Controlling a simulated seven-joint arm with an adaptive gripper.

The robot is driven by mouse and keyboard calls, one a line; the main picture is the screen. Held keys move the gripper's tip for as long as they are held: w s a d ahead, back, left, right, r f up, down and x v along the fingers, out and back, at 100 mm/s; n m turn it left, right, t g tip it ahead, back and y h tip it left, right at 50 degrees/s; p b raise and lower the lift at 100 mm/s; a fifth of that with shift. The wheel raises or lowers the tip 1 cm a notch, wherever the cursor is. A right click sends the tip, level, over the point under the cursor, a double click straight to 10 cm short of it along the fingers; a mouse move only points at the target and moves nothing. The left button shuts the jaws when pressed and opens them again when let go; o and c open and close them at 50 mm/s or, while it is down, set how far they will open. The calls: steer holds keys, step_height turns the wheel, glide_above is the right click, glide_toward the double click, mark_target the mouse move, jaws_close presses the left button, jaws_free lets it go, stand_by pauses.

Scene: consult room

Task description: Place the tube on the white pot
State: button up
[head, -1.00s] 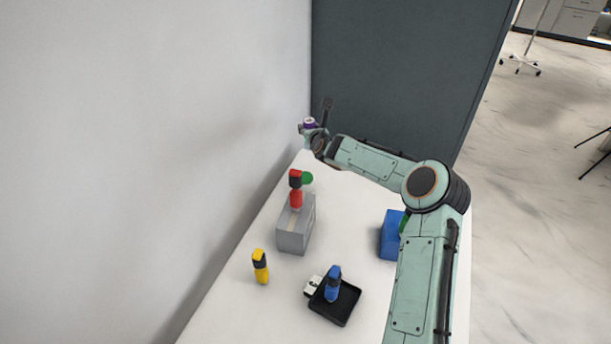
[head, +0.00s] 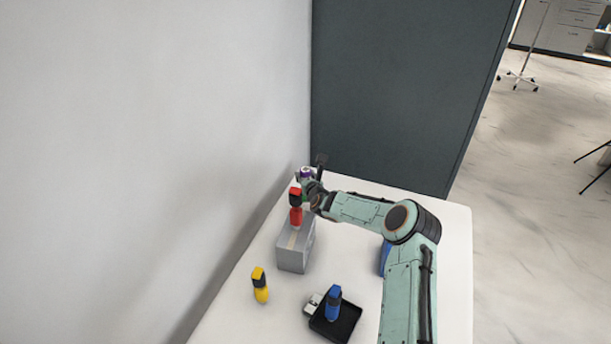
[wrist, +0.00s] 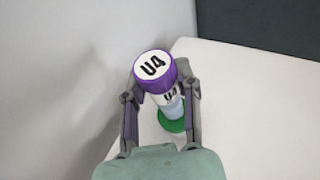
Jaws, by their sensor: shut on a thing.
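The tube has a purple cap marked U4 (wrist: 154,66) and a white label. In the head view its purple cap (head: 305,172) shows at the far end of the table. My gripper (wrist: 160,100) is shut on the tube, with a finger on each side below the cap. A green round thing (wrist: 174,125) shows just below the tube's lower end in the wrist view; the tube partly covers it, and I cannot tell if they touch. I cannot pick out a white pot in either view.
A red bottle (head: 296,213) stands on a grey box (head: 293,254) close to my gripper. A yellow bottle (head: 260,287), a blue bottle (head: 333,302) on a black tray (head: 348,324) and a small white item (head: 312,304) are nearer. My arm partly hides a blue box (head: 384,258).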

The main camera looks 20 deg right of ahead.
steer(key=o, duration=0.8)
steer(key=shift+f, duration=0.1)
steer(key=shift+o, duration=0.2)
steer(key=shift+r, duration=0.2)
steer(key=v, duration=1.2)
